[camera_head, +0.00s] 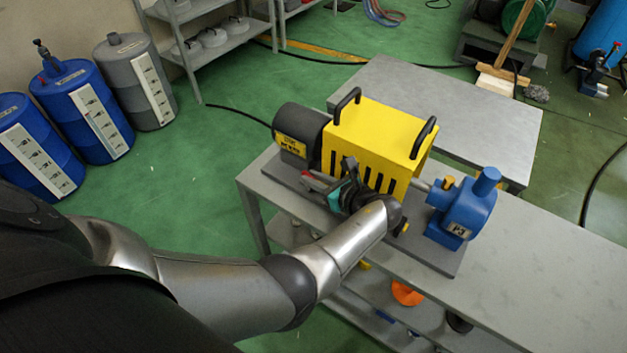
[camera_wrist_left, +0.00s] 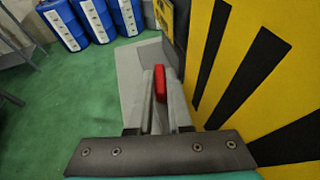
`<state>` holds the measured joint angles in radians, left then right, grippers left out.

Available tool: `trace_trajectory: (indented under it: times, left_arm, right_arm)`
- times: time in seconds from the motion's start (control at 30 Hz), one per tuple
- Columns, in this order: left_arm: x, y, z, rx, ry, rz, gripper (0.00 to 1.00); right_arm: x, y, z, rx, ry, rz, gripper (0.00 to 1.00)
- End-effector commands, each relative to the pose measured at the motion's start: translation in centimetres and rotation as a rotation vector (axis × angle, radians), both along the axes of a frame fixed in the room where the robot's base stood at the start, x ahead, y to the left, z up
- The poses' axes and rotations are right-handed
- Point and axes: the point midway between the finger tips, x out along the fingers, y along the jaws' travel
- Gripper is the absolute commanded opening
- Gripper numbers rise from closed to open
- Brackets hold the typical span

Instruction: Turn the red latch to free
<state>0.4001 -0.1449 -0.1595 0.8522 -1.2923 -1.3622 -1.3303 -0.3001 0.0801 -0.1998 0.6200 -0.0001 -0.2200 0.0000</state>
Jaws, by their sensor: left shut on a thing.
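The red latch (camera_wrist_left: 160,84) shows in the left wrist view between the two fingers of my left gripper (camera_wrist_left: 160,98), which is shut on it. In the head view my left gripper (camera_head: 318,188) is at the front side of the yellow guard box (camera_head: 376,128), with a bit of red (camera_head: 307,183) at its fingertips. The yellow box has black slots on its front and black handles on top. In the left wrist view its slotted side (camera_wrist_left: 262,75) stands just right of the fingers. The latch's base is hidden by the fingers. My right gripper is out of view.
A dark motor (camera_head: 298,135) sits left of the yellow box and a blue pump (camera_head: 463,208) right of it, on a grey table (camera_head: 560,270). Another grey table (camera_head: 450,100) stands behind. Blue drums (camera_head: 85,115) stand at the left.

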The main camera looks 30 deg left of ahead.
Motion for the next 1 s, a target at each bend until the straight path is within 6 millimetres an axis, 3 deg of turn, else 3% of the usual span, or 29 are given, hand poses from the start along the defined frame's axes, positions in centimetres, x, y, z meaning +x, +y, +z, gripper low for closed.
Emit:
trace_trajectory:
  times: [0.4,0.43,0.67,1.0]
  left_arm:
    - [0.02,0.08,0.03,0.001,0.000,0.006,0.00]
    - [0.02,0.08,0.03,0.001,0.000,0.005,0.21]
    - [0.02,0.06,0.03,0.000,0.000,0.005,0.47]
    - [0.07,-0.01,0.03,0.000,-0.001,0.003,0.47]
  right_arm:
    - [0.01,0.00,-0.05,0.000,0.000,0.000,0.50]
    - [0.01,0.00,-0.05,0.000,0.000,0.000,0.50]
    - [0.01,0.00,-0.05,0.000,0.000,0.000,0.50]
    - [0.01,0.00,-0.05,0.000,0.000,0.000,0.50]
